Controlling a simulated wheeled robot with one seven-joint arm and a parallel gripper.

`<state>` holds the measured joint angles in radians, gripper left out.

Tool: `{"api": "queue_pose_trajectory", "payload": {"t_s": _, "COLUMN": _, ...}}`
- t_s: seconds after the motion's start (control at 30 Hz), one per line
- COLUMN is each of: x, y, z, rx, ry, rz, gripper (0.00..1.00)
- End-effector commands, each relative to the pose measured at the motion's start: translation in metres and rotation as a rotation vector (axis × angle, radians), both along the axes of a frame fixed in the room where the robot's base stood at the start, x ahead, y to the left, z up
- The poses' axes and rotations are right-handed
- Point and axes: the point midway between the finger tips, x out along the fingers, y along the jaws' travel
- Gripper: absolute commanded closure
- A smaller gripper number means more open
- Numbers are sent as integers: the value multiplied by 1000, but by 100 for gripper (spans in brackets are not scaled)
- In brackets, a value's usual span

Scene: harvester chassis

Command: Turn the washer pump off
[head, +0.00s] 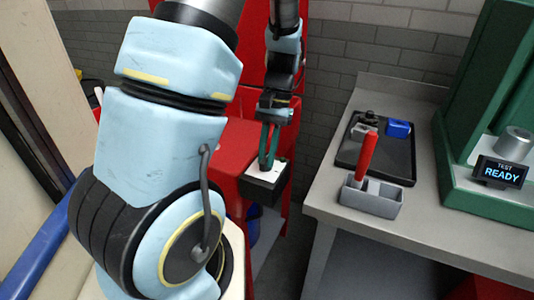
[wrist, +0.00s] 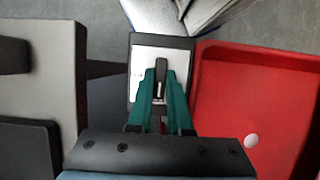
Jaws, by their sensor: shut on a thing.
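A small black box with a white top plate (head: 262,193), which looks like the washer pump's switch box, stands beside the red chassis. In the wrist view the box (wrist: 143,62) lies straight ahead, with a dark upright lever (wrist: 161,66) at its middle. My gripper (head: 267,164) points down onto the plate. In the wrist view its teal fingers (wrist: 160,80) are shut on the lever. The fingers and palm hide the lower part of the plate. Any on or off marking is too small to read.
Red bodywork (head: 233,146) is close beside the box. A gap separates the bench from the box.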

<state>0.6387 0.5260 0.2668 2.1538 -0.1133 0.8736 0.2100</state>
Motion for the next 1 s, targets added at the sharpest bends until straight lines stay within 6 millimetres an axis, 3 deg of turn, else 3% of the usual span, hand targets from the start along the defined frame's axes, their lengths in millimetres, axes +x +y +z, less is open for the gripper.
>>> {"api": "queue_pose_trajectory", "payload": {"t_s": 0.17, "x": 1, "y": -1, "z": 1, "rx": -2, "ry": -2, "rz": -1, "gripper": 100}}
{"api": "queue_pose_trajectory", "payload": {"t_s": 0.2, "x": 1, "y": -1, "z": 1, "rx": -2, "ry": -2, "rz": -1, "gripper": 80}}
{"api": "queue_pose_trajectory", "payload": {"t_s": 0.47, "x": 0, "y": 0, "z": 0, "rx": -1, "ry": -2, "rz": -1, "gripper": 52}}
{"api": "queue_pose_trajectory", "payload": {"t_s": 0.77, "x": 2, "y": -1, "z": 3, "rx": -2, "ry": -2, "rz": -2, "gripper": 52}}
{"api": "queue_pose_trajectory", "payload": {"t_s": 1.0, "x": 15, "y": -8, "z": 35, "rx": -4, "ry": -6, "rz": -2, "gripper": 52}}
